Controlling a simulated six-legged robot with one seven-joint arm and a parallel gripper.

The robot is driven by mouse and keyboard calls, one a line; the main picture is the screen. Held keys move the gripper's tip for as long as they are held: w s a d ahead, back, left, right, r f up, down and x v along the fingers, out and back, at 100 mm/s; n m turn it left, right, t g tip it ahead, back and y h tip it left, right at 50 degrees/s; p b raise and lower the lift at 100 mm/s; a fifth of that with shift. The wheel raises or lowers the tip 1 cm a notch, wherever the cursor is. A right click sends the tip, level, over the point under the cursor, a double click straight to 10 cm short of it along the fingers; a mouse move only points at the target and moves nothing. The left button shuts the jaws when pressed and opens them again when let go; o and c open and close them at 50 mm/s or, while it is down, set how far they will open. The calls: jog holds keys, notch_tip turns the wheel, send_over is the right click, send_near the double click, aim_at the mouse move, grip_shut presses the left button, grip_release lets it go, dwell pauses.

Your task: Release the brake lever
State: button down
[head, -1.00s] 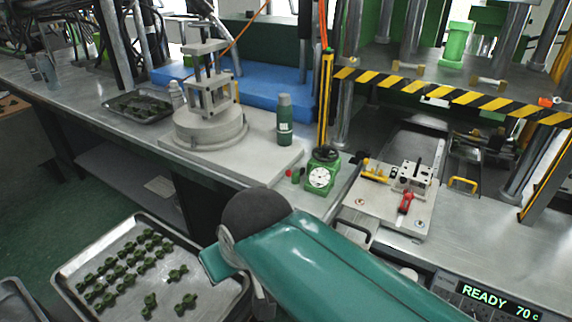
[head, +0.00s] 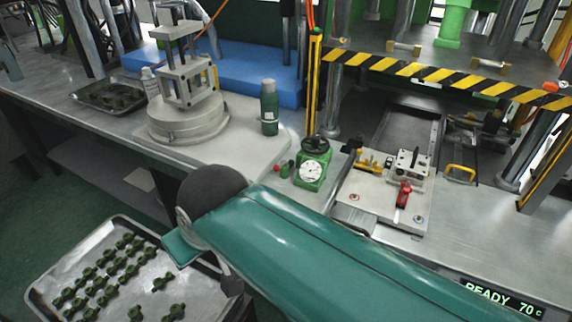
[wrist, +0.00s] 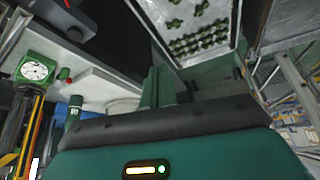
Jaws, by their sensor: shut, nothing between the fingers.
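A small red lever (head: 404,194) stands on a pale fixture plate (head: 379,211) right of centre in the head view. I cannot tell for sure whether it is the brake lever. A yellow clamp handle (head: 372,164) and a metal block (head: 410,165) sit behind it on the same plate. My gripper (wrist: 158,84) shows in the wrist view, its fingers shut and empty. It points toward the floor and the tray of green parts, away from the fixture plate. The red lever does not show in the wrist view.
A green dial gauge (head: 313,172) stands left of the plate. A green bottle (head: 269,108) and a round-based fixture (head: 187,123) are further left. A tray (head: 215,288) of several green parts is low at left. A striped bar (head: 430,78) crosses the press.

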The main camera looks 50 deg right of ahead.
jog(key=w+d+f+m+g+y, duration=0.1)
jog(key=w+d+m+y, duration=0.1)
jog(key=w+d+m, duration=0.5)
jog(key=w+d+m+y, duration=0.1)
jog(key=w+d+m, duration=0.1)
jog(key=d+m, duration=0.75)
jog(key=s+d+f+m+t, duration=0.1)
jog(key=d+f+m, duration=0.2)
jog(key=d+m, duration=0.4)
jog(key=s+d+f+m+t, duration=0.2)
jog(key=d+f+m, duration=0.2)
jog(key=d, duration=1.6)
jog(key=m, duration=0.3)
jog(key=shift+f+y, duration=0.25)
jog(key=shift+y, duration=0.05)
jog(key=shift+a+m, duration=0.1)
jog(key=shift+m, duration=0.15)
send_near(281, 165)
notch_tip(281, 165, down, 4)
jog(key=s+a, duration=0.2)
jog(key=w, duration=0.1)
jog(key=w+a, duration=0.2)
jog(key=w, duration=0.1)
jog(key=shift+f, duration=0.3)
